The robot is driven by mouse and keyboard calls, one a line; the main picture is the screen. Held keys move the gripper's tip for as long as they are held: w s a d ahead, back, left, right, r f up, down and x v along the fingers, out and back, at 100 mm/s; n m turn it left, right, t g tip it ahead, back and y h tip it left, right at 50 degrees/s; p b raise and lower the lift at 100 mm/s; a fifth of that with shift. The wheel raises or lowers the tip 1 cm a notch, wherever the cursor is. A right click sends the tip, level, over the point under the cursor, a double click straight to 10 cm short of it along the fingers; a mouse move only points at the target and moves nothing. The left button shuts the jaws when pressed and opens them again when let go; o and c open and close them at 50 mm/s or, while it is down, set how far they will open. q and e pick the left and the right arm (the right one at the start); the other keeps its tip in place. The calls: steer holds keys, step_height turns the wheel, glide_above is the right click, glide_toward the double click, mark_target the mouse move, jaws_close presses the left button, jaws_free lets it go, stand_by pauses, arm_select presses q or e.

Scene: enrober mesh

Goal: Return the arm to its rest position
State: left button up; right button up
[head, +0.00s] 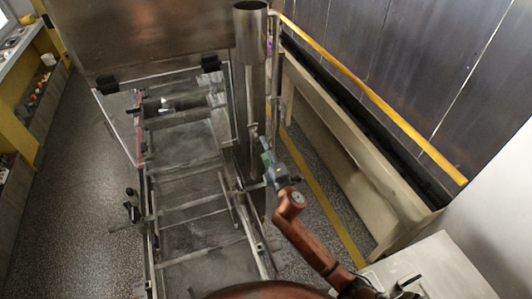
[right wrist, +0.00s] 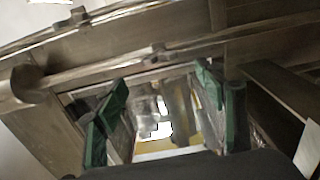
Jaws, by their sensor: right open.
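My right arm (head: 310,243), reddish brown, comes in from the bottom of the head view and reaches up to the right side of the conveyor frame. My right gripper (head: 267,156) is at its end, close to the upright metal cylinder, and looks small there. In the right wrist view its two green-padded fingers (right wrist: 165,112) stand wide apart. I see nothing held between them. From these views I cannot tell whether the gripper touches the frame. My left gripper is not in view.
The metal conveyor frame (head: 148,240) with mesh panels fills the middle. The cylinder (head: 250,35) rises beside my right gripper. A yellow rail (head: 370,95) runs along the right wall above a beige barrier (head: 345,160). A white cabinet top (head: 440,268) is at lower right. Speckled floor (head: 70,190) is clear at left.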

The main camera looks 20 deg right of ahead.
mark_target(256, 138)
steer(key=shift+s, duration=0.8)
steer(key=shift+w, duration=0.1)
steer(key=w, duration=1.2)
steer(key=shift+a, duration=0.25)
steer(key=shift+s, duration=0.1)
